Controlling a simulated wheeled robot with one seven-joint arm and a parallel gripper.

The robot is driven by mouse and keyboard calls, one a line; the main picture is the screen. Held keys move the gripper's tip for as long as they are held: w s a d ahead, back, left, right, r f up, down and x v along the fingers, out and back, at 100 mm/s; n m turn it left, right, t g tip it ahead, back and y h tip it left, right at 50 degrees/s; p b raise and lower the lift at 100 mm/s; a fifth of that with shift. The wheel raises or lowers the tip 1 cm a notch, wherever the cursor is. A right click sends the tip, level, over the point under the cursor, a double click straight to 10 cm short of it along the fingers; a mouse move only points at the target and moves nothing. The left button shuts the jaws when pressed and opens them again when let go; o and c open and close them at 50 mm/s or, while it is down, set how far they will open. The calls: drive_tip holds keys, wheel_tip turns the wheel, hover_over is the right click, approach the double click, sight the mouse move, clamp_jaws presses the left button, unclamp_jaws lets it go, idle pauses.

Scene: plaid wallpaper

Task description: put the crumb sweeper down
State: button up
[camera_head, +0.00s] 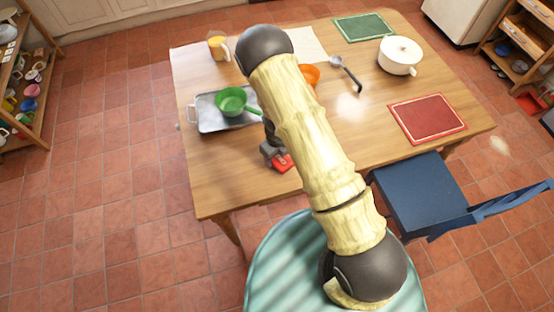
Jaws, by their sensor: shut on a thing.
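My gripper (270,149) is over the left front part of the wooden table (215,185), partly hidden by my own arm. It is shut on a small red and grey thing that I take to be the crumb sweeper (283,163). The red part shows just below the gripper, close to the tabletop. I cannot tell whether it touches the table.
A metal tray (210,121) carries a green pan (231,101). Behind my arm are an orange bowl (311,74) and a ladle (346,71). A white pot (399,55), red mat (428,118) and green mat (364,27) lie right. A blue chair (420,190) stands at the front.

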sight(277, 160)
drive_tip(key=shift+f, duration=1.75)
drive_tip(key=shift+f, duration=0.15)
drive_tip(key=o, duration=1)
drive_tip(key=shift+o, duration=0.2)
wheel_tip(277, 160, up, 12)
drive_tip(key=shift+r, duration=0.2)
